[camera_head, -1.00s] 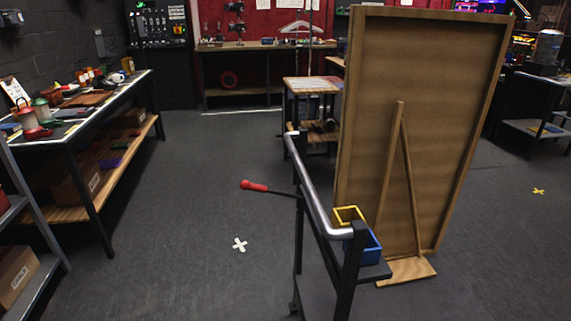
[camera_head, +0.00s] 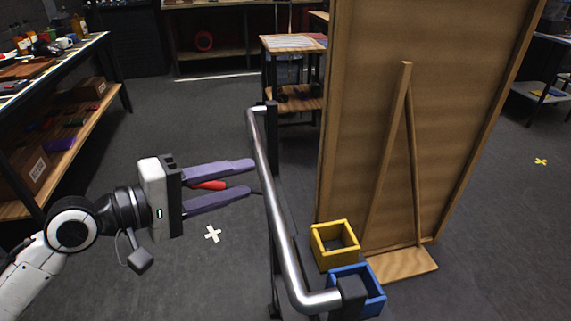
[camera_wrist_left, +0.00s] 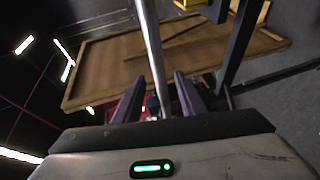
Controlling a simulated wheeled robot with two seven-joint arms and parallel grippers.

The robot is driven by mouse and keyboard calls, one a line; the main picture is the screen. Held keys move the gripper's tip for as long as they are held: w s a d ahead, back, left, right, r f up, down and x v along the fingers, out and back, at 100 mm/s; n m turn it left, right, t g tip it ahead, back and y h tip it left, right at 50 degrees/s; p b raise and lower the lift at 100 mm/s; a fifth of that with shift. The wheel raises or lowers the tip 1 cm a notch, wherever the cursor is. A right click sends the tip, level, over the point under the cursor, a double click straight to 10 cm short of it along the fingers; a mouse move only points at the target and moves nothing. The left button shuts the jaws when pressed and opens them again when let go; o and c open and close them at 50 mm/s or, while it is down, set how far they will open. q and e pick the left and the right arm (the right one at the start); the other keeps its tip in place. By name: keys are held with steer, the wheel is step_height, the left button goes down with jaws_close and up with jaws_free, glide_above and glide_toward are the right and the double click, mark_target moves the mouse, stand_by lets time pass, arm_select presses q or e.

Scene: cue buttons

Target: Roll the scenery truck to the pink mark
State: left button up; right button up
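The scenery truck shows in the head view as a dark frame with a silver push rail (camera_head: 275,197) and a tall brown wooden flat (camera_head: 365,130) with a brace behind the rail. A lever with a red grip (camera_head: 208,185) sticks out to the left of the rail. My left gripper (camera_head: 249,178) is open, its purple fingertips close to the rail's left side, with the red grip showing between the fingers. In the left wrist view the rail (camera_wrist_left: 152,45) runs down between the fingers; contact cannot be told. I see no pink mark. My right gripper is out of view.
A yellow bin (camera_head: 335,243) and a blue bin (camera_head: 357,290) sit by the rail. A white cross (camera_head: 212,233) and a yellow cross (camera_head: 541,161) mark the floor. A workbench (camera_head: 75,130) stands left and a small table (camera_head: 292,42) behind the rail.

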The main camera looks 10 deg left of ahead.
arm_select(q)
steer(key=shift+w+d+r, duration=0.15)
steer(key=shift+w+d, duration=0.15)
steer(key=shift+d, duration=0.05)
steer(key=x, duration=0.9)
steer(key=shift+d, duration=0.1)
jaws_close()
